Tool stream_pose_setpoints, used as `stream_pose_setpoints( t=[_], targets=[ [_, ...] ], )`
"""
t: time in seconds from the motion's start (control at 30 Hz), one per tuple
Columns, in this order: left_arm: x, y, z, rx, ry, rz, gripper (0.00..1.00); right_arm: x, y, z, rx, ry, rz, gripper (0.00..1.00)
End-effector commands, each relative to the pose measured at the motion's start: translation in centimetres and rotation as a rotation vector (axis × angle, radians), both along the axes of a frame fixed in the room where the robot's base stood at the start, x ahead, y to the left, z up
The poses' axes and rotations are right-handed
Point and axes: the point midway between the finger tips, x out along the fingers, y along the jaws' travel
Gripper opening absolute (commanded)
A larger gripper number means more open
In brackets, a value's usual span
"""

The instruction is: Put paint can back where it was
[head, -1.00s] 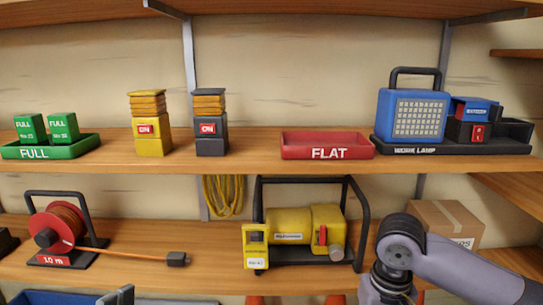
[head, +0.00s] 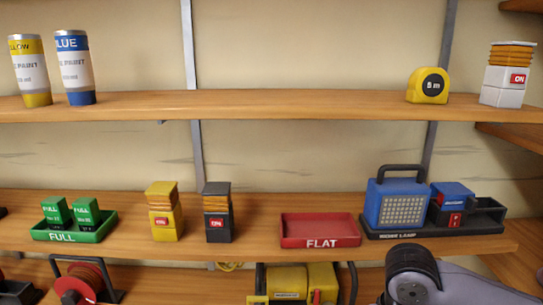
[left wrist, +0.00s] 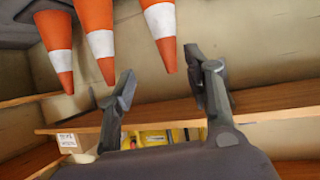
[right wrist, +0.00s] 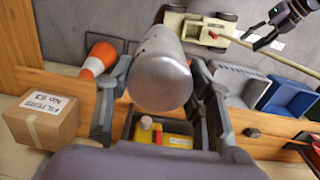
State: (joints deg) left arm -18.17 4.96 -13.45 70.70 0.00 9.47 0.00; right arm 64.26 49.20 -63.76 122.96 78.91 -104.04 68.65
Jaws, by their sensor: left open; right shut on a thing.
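A silver-grey metal cylinder, apparently the paint can (right wrist: 162,75), is held between the fingers of my right gripper (right wrist: 162,65) in the right wrist view. Its bare metal fills the gap; no label colour shows there. My left gripper (left wrist: 158,72) is open and empty in the left wrist view. Neither gripper shows in the head view. Two paint cans, yellow (head: 31,70) and blue (head: 74,68), stand upright side by side at the left of the upper shelf (head: 250,106).
The upper shelf is bare between the blue can and a yellow tape measure (head: 428,86); a white ON unit (head: 506,74) stands at its right. Below are a green FULL tray (head: 75,232), an empty red FLAT tray (head: 319,230) and a blue work lamp (head: 397,205).

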Motion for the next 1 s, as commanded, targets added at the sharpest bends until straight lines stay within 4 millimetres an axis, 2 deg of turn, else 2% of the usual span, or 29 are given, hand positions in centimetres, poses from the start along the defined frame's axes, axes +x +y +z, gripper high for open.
stream_pose_setpoints(
  t=[0.03, 0.17, 0.2, 0.3, 0.4, 0.53, 0.63, 0.73, 1.0],
  targets=[
    [-2.2, 0.8, -0.7, 0.025, 0.093, 0.005, 0.47, -0.3, 0.0, 2.4, 0.001, -0.001, 0.001, 0.00],
    [-8.4, 2.8, -4.5, 0.082, 0.316, 0.015, 0.47, -1.0, 0.0, 5.1, 0.001, 0.000, 0.002, 0.00],
    [-10.5, 3.4, -5.4, 0.098, 0.382, 0.019, 0.47, -1.2, 0.0, 5.9, 0.001, 0.000, 0.002, 0.00],
    [-15.7, 4.9, -7.0, 0.137, 0.541, 0.025, 0.47, -1.7, 0.0, 7.7, 0.001, 0.001, 0.001, 0.00],
    [-20.8, 6.3, -7.9, 0.171, 0.682, 0.032, 0.47, -2.1, 0.0, 9.3, 0.002, 0.001, 0.002, 0.00],
    [-26.1, 7.6, -8.3, 0.204, 0.822, 0.038, 0.47, -2.5, 0.0, 10.7, 0.003, 0.003, 0.002, 0.00],
    [-28.9, 8.4, -8.3, 0.221, 0.894, 0.042, 0.47, -2.8, 0.0, 11.3, 0.003, 0.003, 0.002, 0.00],
    [-30.5, 8.8, -8.4, 0.229, 0.935, 0.043, 0.47, -2.9, 0.0, 11.6, 0.003, 0.003, 0.002, 0.00],
    [-31.3, 8.9, -8.5, 0.234, 0.954, 0.044, 0.47, -2.8, 0.0, 11.7, 0.002, -0.001, 0.004, 0.00]
  ],
)
